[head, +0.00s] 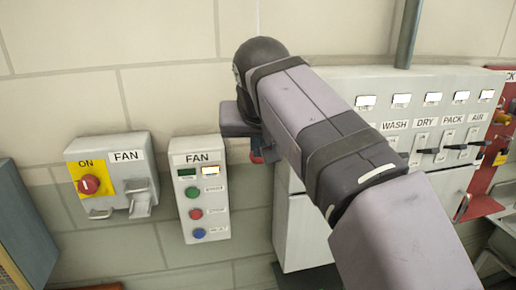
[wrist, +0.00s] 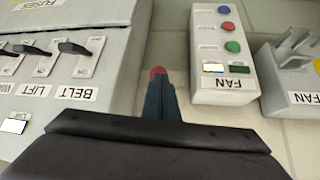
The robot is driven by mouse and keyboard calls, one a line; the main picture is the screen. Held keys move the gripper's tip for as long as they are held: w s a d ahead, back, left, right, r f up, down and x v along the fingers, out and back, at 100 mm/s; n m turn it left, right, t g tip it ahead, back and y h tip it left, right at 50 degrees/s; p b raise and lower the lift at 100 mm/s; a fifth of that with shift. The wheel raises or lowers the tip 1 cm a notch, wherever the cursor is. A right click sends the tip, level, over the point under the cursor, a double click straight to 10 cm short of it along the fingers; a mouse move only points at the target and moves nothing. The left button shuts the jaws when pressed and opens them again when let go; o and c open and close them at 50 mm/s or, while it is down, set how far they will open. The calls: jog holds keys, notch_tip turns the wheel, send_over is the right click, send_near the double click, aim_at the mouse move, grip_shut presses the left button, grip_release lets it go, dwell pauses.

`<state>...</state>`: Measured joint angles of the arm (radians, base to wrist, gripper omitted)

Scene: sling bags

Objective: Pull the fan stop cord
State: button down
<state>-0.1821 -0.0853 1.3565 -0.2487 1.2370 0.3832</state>
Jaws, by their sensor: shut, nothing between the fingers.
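My gripper (head: 262,151) points down between the fan button box and the large switch panel in the head view, partly hidden behind my arm. Its dark blue fingers are shut in the wrist view (wrist: 160,97). A small red piece shows at their tip (wrist: 158,71); I cannot tell whether it is part of the fingers or something beyond them. The fan button box (head: 201,190) has green, red and blue buttons and is just left of my gripper. It also shows in the wrist view (wrist: 221,50). I cannot make out a stop cord in either view.
A fan switch box (head: 126,165) with a red knob on a yellow plate is on the wall at left. The large switch panel (head: 345,85) with several levers stands at right, beside a red unit (head: 490,150). Bare wall (head: 90,100) lies above the fan boxes.

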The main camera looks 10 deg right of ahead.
jog(key=shift+w+d+f+p, duration=0.2)
jog(key=shift+w+f+p, duration=0.25)
jog(key=shift+w+f, duration=0.4)
jog(key=shift+w+d+f+p, duration=0.15)
jog(key=shift+w+f+p, duration=0.35)
jog(key=shift+w, duration=0.5)
notch_tip(320, 180, down, 5)
jog(key=b, duration=0.4)
jog(key=shift+s+r, duration=0.1)
jog(key=shift+r, duration=0.05)
jog(key=shift+s, duration=0.1)
jog(key=b+v, duration=0.1)
jog(key=v, duration=1.3)
jog(key=shift+s+a+f, duration=0.15)
jog(key=shift+s+f, duration=0.15)
